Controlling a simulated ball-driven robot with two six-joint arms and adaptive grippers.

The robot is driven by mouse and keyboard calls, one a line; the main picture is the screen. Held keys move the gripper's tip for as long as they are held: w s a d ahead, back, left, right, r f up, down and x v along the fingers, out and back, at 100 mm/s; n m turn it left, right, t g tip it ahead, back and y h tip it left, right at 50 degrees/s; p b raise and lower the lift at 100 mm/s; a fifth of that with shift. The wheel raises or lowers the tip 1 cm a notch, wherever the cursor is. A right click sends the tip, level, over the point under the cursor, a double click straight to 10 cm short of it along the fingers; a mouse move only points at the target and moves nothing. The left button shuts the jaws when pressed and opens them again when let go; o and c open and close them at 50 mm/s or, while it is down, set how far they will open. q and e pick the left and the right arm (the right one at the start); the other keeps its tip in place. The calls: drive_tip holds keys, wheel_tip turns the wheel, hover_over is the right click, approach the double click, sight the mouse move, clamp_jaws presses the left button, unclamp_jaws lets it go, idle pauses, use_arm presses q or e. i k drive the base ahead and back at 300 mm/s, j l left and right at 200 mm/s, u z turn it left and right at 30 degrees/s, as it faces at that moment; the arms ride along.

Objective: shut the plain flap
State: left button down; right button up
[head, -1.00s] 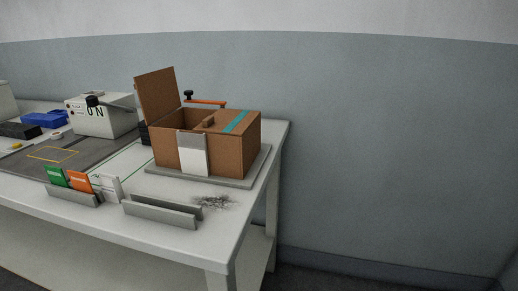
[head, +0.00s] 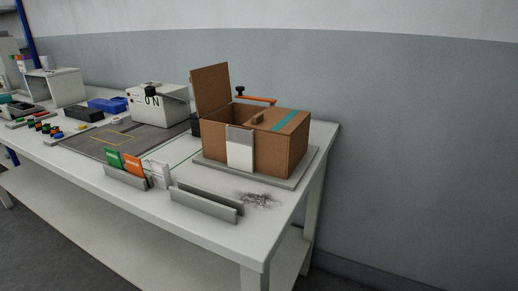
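A brown cardboard box (head: 283,155) stands on a grey base plate near the right end of the white table. Its plain flap (head: 210,91), at the left side, stands open and nearly upright. The other flap (head: 290,119), with a teal stripe, lies flat over the right part of the top. A small brown block-like piece (head: 257,118) sits at that flap's inner edge. A white and grey label (head: 240,150) is on the box's front. The inside of the box is mostly hidden. Neither of my grippers is in view.
An orange-handled clamp (head: 256,98) stands behind the box. A grey rail (head: 206,203) and a holder with green, orange and white cards (head: 133,163) lie in front. A white device (head: 158,105) and blue tray (head: 108,105) are left. A dark scuff marks the front right.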

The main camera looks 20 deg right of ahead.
sight(212, 85)
drive_tip(key=k+j, duration=0.1)
drive_tip(key=j, duration=0.25)
drive_tip(key=k+j, duration=0.1)
drive_tip(key=j, duration=0.2)
drive_tip(key=i+j+z, duration=0.1)
drive_tip(key=z, duration=0.3)
drive_tip(key=i+j+z, duration=0.1)
drive_tip(key=z, duration=0.3)
drive_tip(key=j+z, duration=0.15)
drive_tip(key=z, duration=0.3)
drive_tip(key=i+j+z, duration=0.2)
drive_tip(key=j, duration=0.4)
drive_tip(key=i+j+z, duration=0.1)
drive_tip(key=j+z, duration=0.15)
drive_tip(key=j, duration=0.4)
drive_tip(key=j+z, duration=0.2)
drive_tip(key=j, duration=1.35)
